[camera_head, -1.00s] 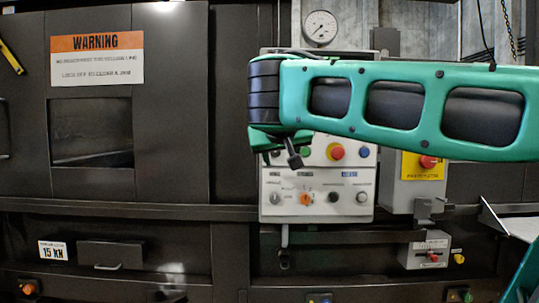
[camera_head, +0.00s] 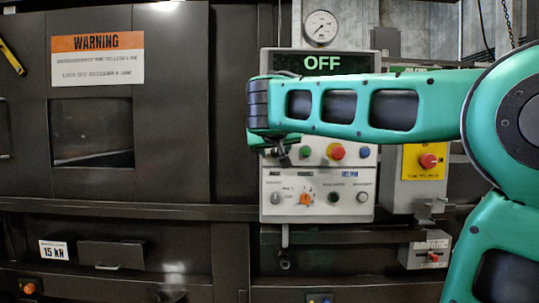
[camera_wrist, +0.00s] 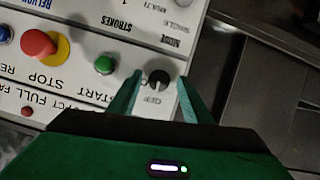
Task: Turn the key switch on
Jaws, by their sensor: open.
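The key switch (camera_wrist: 157,77) is a small black round switch on the pale control panel (camera_wrist: 75,20), with the word OFF printed beside it. It shows in the wrist view. In the head view it is hidden behind my arm and gripper. My gripper (camera_wrist: 160,76) is open, with one green fingertip on either side of the key switch; I cannot tell whether they touch it. In the head view my gripper (camera_head: 282,156) is at the upper left of the panel. The display (camera_head: 321,63) above reads OFF.
A green START button (camera_wrist: 104,64) and a red STOP button (camera_wrist: 39,43) on a yellow base sit close beside the gripper. An orange selector (camera_head: 306,199) is lower on the panel. A yellow-plated box with a red knob (camera_head: 428,161) stands to the right.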

